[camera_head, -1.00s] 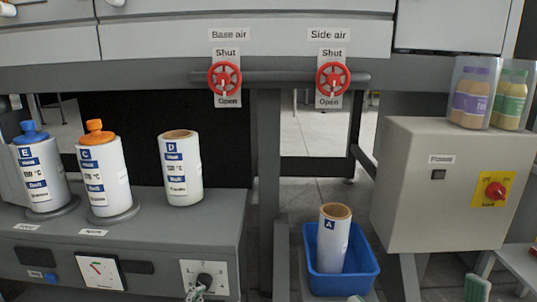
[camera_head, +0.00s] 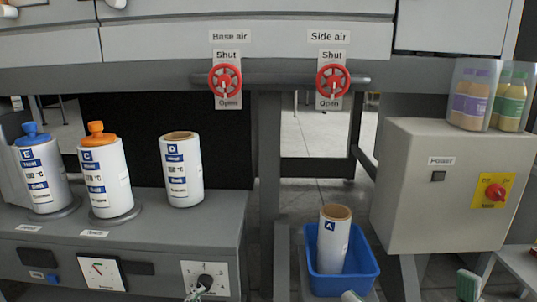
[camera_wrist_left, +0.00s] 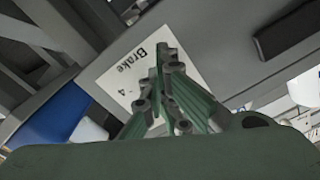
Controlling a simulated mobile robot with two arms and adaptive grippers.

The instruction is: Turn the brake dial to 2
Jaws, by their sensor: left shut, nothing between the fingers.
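The brake dial (camera_head: 205,281) is a dark knob on a white square plate (camera_head: 190,270) at the lower left of the head view, on the front of the grey bench. My left gripper (camera_head: 198,293) shows just below the knob, at the bottom edge. In the left wrist view its green fingers (camera_wrist_left: 164,85) are together with nothing between them, in front of the plate (camera_wrist_left: 118,73) marked "Brake" and "4". The fingers hide the knob there, so contact and the dial's setting cannot be read. A green piece of my right gripper (camera_head: 468,285) seems to show at the bottom right.
White bottles E (camera_head: 45,180), C (camera_head: 106,180) and D (camera_head: 182,178) stand on the bench. A gauge (camera_head: 102,272) sits left of the dial plate. A blue bin (camera_head: 365,275) holds bottle A (camera_head: 333,240). A grey power box (camera_head: 415,205) stands at the right.

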